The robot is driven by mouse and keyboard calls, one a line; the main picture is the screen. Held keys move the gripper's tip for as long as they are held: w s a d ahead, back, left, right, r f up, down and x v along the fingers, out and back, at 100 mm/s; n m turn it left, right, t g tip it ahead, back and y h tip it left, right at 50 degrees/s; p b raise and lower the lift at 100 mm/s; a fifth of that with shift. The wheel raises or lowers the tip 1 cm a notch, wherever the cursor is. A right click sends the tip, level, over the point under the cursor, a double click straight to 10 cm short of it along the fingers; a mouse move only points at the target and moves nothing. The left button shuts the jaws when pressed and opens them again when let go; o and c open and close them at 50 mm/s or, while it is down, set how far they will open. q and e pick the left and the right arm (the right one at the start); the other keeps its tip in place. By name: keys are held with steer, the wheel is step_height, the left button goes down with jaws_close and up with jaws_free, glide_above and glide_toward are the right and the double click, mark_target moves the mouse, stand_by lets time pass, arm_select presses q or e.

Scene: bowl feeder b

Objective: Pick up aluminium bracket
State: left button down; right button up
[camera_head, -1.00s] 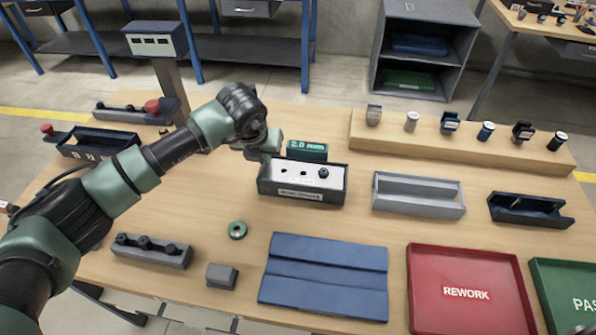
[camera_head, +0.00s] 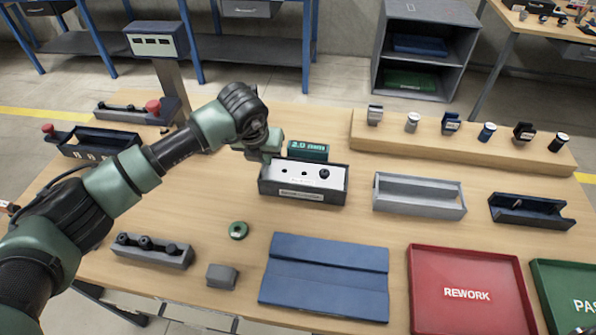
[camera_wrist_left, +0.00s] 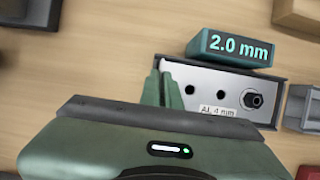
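A silvery plate with dark holes and a dark bolt, taken as the aluminium bracket (camera_head: 308,172), lies in a dark, box-shaped holder (camera_head: 265,187) at mid-table. In the left wrist view the bracket (camera_wrist_left: 205,78) carries a label that seems to read "Al. 4 mm". My left gripper (camera_head: 271,157) is at the holder's back left corner. In the left wrist view its green fingers (camera_wrist_left: 164,90) are close together at the plate's left end. Whether they touch or grip anything cannot be told. My right gripper is not clearly in view.
A green "2.0 mm" block (camera_head: 308,151) stands right behind the holder. A grey channel (camera_head: 418,207) and a dark channel (camera_head: 530,216) are to the right. A blue mat (camera_head: 325,278), a red REWORK tray (camera_head: 470,325) and a green ring (camera_head: 238,230) lie in front.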

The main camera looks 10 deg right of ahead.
arm_select(q)
steer(key=shift+r, duration=0.2)
step_height(320, 180, up, 20)
steer(key=b, duration=0.5)
steer(key=shift+f, duration=0.15)
